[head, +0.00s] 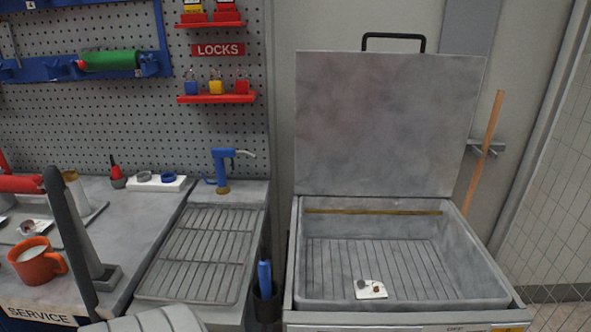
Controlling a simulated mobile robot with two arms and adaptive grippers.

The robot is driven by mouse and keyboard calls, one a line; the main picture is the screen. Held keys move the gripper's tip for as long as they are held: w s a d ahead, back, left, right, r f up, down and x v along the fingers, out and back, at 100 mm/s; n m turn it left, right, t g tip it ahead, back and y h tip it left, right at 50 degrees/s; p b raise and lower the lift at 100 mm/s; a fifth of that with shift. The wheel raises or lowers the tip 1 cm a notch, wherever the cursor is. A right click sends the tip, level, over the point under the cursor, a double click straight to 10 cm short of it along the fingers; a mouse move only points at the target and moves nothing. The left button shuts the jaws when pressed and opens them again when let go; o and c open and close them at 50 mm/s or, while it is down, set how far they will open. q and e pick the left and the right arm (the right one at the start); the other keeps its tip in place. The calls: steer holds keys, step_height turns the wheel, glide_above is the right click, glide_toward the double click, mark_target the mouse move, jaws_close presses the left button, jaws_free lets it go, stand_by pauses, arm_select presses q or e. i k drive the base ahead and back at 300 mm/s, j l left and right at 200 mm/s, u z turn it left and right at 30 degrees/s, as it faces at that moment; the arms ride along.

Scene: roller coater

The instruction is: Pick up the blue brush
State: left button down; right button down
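A blue upright handle (264,278), which looks like the blue brush, stands in a dark cup-like holder (266,303). The holder is in the narrow gap between the drain-rack counter and the grey open tub. Only the handle shows; its lower end is hidden inside the holder. Neither of my grippers can be made out in the head view. A pale rounded part at the bottom left edge may be part of my own body.
The grey tub (308,262) has its lid (390,120) raised, and a small white piece (370,289) lies inside. A blue spray tap (222,168) stands behind the wire drain rack (200,250). An orange mug (36,262) is on the left bench. A wooden handle (484,150) leans at right.

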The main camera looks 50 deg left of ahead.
mark_target(263, 268)
steer(key=u, duration=1.85)
